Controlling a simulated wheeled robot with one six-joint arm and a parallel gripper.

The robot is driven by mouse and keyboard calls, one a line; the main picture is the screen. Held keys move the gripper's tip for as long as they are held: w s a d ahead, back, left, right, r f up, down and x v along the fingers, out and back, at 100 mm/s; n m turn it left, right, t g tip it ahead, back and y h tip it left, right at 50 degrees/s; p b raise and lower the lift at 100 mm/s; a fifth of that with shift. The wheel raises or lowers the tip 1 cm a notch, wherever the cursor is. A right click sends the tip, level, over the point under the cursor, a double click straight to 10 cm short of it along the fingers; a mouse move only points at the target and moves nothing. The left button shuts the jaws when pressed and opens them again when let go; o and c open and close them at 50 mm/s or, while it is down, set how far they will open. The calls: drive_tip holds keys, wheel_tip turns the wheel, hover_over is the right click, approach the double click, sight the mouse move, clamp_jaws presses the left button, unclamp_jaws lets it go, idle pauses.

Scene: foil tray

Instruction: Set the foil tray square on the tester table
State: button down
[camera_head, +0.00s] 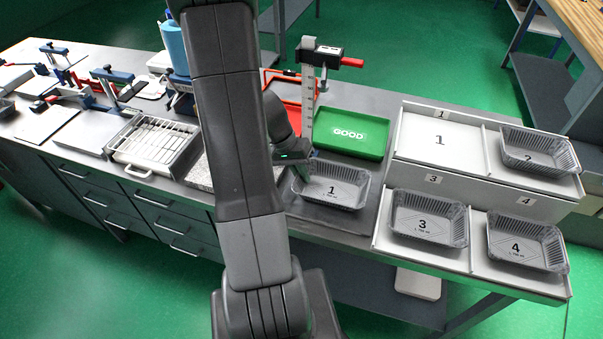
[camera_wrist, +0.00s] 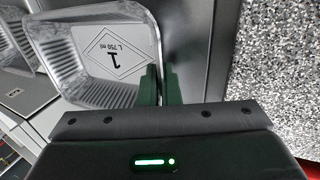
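The foil tray marked 1 (camera_head: 345,200) is over a dark flat plate (camera_head: 318,215) on the bench front. Whether it rests there or is held just above, I cannot tell. My gripper (camera_head: 299,172) is at the tray's left side, partly behind my arm. In the wrist view, the tray (camera_wrist: 85,85) shows on the left. My gripper's green fingers (camera_wrist: 161,85) are close together, one on each side of the tray's wall, shut on it. Which surface is the tester table is not labelled.
A speckled slab (camera_wrist: 275,70) lies beside the tray. A height gauge (camera_head: 310,95) and green GOOD bin (camera_head: 372,152) stand behind it. A stepped rack (camera_head: 400,175) at right has trays 2 (camera_head: 565,163), 3 (camera_head: 397,217) and 4 (camera_head: 500,250); its spot 1 (camera_head: 440,140) is empty.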

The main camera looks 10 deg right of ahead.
drive_tip(key=shift+f+b, duration=0.25)
drive_tip(key=shift+b, duration=0.05)
drive_tip(key=c, duration=1.6)
unclamp_jaws()
drive_tip(key=shift+r, duration=0.1)
drive_tip(key=shift+c, duration=0.2)
